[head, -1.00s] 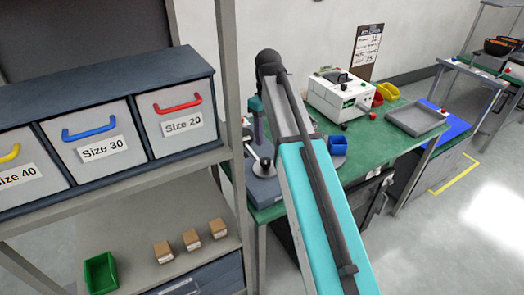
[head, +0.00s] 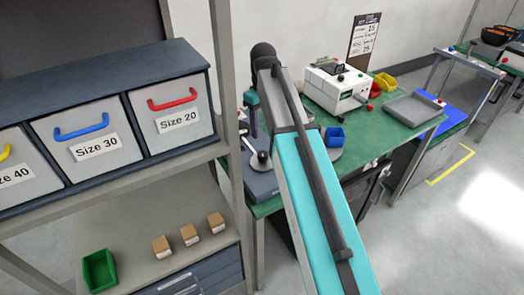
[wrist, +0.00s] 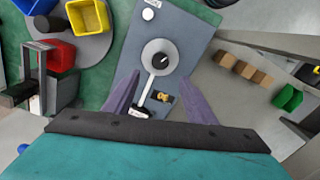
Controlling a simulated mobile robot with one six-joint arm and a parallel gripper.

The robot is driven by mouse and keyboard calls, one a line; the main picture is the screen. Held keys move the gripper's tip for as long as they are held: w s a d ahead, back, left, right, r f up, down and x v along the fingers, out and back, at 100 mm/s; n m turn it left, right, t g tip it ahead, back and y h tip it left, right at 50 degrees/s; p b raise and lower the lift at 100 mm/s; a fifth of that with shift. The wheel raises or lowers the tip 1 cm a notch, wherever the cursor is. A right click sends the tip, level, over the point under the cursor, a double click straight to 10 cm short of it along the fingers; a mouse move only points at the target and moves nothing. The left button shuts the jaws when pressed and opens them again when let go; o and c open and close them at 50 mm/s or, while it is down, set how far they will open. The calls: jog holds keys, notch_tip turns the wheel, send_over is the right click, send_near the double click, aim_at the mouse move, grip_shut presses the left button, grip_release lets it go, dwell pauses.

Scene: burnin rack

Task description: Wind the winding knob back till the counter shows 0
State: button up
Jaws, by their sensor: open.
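In the wrist view, a flat blue-grey device (wrist: 190,40) lies below my gripper. On it is a round pale disc with a dark centre (wrist: 161,60), which looks like the winding knob. A lever with a white grip (wrist: 140,112) points from the disc towards my gripper. A small dark window with a yellowish mark (wrist: 162,97) sits beside the lever; it may be the counter, and no number is legible. My gripper (wrist: 159,76) is open, its two purple fingers either side of the disc and lever, apparently empty. The device (head: 262,187) also shows in the head view, left of my arm.
The green bench (head: 400,130) also holds a white instrument (head: 338,88), a blue bin (head: 335,137) and a grey tray (head: 414,108). A shelf with small brown boxes (head: 190,234) and a green bin (head: 100,270) stands left of the device.

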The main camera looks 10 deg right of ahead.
aim_at(263, 154)
jog(key=shift+f+p, duration=1.95)
jog(key=shift+f, duration=4.1)
jog(key=shift+a, duration=0.1)
jog(key=c, duration=1)
